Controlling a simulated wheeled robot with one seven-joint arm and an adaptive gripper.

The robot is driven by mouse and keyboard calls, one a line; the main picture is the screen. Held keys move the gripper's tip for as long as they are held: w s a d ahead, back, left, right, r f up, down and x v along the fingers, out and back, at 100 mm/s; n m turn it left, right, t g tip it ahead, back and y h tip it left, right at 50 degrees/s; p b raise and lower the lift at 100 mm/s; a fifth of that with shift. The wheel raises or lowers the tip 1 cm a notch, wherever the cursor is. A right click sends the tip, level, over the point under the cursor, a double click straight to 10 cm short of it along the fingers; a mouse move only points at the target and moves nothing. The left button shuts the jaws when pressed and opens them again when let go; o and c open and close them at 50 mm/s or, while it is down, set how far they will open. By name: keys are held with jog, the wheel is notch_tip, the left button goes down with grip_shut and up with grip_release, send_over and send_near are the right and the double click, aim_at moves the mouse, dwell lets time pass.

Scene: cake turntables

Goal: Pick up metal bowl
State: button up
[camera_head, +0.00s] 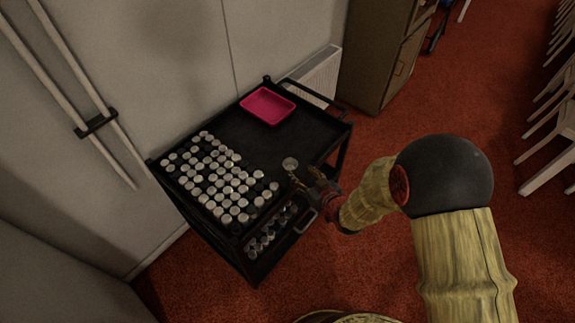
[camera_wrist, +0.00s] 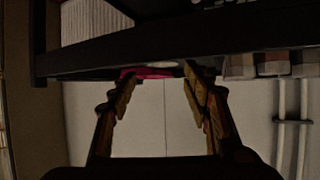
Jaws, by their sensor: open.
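A small round metal bowl (camera_head: 290,163) sits on the top shelf of the black cart (camera_head: 237,131), near its right edge. In the wrist view a pale sliver, seemingly the bowl (camera_wrist: 162,64), shows between and beyond the fingertips at the cart's edge. My gripper (camera_head: 296,178) is at the cart's right edge, close beside the bowl. In the wrist view my gripper (camera_wrist: 159,77) has its two fingers spread, with nothing held between them. I cannot tell whether a fingertip touches the bowl.
Many silver-topped jars (camera_head: 220,180) fill the left and front of the cart top, with more on a lower shelf. A pink tray (camera_head: 268,105) lies at the back. The shelf between tray and jars is clear. A wall (camera_head: 150,60) stands behind the cart.

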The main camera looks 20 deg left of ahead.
aim_at(288, 162)
jog(key=shift+w+a+f, duration=0.1)
jog(key=shift+a+f, duration=0.25)
jog(key=b+x, duration=0.3)
jog(key=x, duration=0.3)
jog(key=shift+w+a, duration=0.15)
jog(key=shift+a, duration=0.05)
jog(key=shift+w+a, duration=0.25)
jog(key=shift+w, duration=0.05)
jog(key=c, duration=0.3)
jog(key=c, duration=0.6)
jog(key=shift+r, duration=0.1)
